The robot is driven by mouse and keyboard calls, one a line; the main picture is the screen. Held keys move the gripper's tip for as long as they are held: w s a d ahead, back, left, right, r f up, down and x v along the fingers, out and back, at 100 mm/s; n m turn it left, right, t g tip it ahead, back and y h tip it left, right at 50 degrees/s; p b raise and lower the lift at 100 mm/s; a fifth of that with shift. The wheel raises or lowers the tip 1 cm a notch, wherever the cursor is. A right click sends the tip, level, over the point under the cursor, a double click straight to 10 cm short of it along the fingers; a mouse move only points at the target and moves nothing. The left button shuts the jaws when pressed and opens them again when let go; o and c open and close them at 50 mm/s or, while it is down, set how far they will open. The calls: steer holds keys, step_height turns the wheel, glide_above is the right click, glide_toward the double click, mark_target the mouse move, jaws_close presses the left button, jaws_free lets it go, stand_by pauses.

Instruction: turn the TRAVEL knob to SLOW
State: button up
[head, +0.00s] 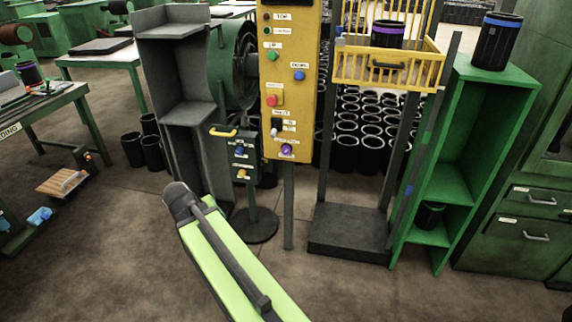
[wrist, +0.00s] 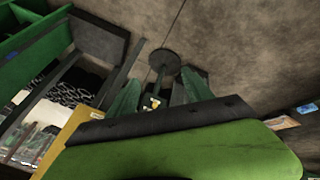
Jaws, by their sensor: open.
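The tall yellow control panel (head: 290,90) stands at the centre of the head view, with labelled buttons down its face. Below its red button, under a small label, is a pale lever-like knob (head: 274,131) beside small plates, seemingly the TRAVEL knob; the lettering is too small to read surely. My green arm reaches up from the bottom, its dark end left of and below the panel; my gripper's fingers cannot be made out there. In the wrist view my gripper (wrist: 163,75) is open and empty, with two dark green fingers apart. The yellow panel's edge (wrist: 66,138) shows lower left; its knob is not visible.
A small dark control box (head: 240,152) on a round-based stand is left of the panel. A grey shelf unit (head: 188,115) stands behind it. A lift with a yellow basket (head: 388,70) and a green shelf (head: 447,185) stand right. The foreground floor is clear.

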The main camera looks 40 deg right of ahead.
steer(key=w+d+f+m+t+h+b, duration=0.1)
steer(key=d+f+h+b, duration=0.2)
steer(key=d, duration=0.6)
steer(key=w+d+f+m+t+h+b, duration=0.1)
steer(key=w+d+f+m+h+b, duration=0.15)
steer(key=d+b, duration=0.5)
steer(key=n+t+h+b, duration=0.2)
steer(key=t+h+b, duration=0.3)
steer(key=b, duration=0.3)
glide_toward(285, 152)
steer(key=x, duration=1)
jaws_close()
steer(key=shift+d, duration=0.15)
